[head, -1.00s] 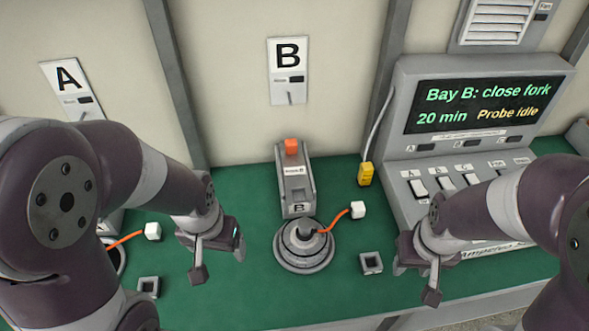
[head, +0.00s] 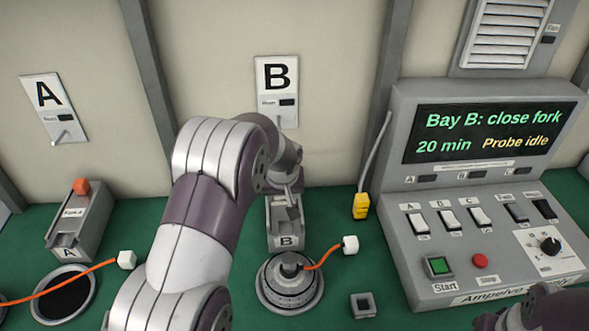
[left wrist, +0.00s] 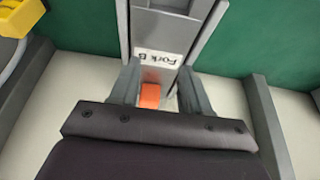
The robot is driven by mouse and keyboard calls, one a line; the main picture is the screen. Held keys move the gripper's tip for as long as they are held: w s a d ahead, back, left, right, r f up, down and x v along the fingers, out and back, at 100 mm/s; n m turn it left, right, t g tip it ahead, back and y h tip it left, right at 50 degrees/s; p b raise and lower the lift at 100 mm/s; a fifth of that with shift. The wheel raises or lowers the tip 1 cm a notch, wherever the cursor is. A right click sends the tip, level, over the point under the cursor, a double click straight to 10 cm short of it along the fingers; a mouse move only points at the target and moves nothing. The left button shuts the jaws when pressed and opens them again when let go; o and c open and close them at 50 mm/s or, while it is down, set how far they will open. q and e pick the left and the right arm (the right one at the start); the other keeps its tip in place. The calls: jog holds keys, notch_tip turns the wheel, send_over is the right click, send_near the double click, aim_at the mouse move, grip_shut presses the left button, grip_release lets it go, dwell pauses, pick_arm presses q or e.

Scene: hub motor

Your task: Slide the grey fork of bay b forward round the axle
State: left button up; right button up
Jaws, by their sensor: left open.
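The fork's front end is apart from the axle. My left gripper (head: 285,182) is at the back of the fork, partly hidden by my arm. In the left wrist view my left gripper (left wrist: 158,86) is open, with one finger on each side of the orange knob (left wrist: 150,96) behind the "Fork B" label (left wrist: 158,57). Finger contact with the knob cannot be told. My right gripper's fingers are not visible.
An orange cable with a white plug (head: 350,245) leaves the hub to the right. A small square socket (head: 363,305) and a yellow probe (head: 361,206) are nearby. The control console (head: 455,290) stands right. Bay A's fork (head: 80,222) is at left.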

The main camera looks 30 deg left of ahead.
pick_arm(q)
jog(key=w+a, duration=0.1)
jog(key=w, duration=0.1)
jog(key=w+a+p, duration=0.1)
jog(key=w+a, duration=0.1)
jog(key=w, duration=0.1)
jog(key=w+a+p, duration=0.1)
jog(key=w, duration=0.1)
jog(key=shift+w+a, duration=0.2)
jog(key=shift+w, duration=0.2)
jog(key=shift+w+a+f, duration=0.1)
jog(key=shift+w+a, duration=0.15)
jog(key=shift+w, duration=0.05)
jog(key=shift+w+f, duration=0.2)
jog(key=shift+f, duration=0.35)
grip_shut()
jog(key=shift+s, duration=0.1)
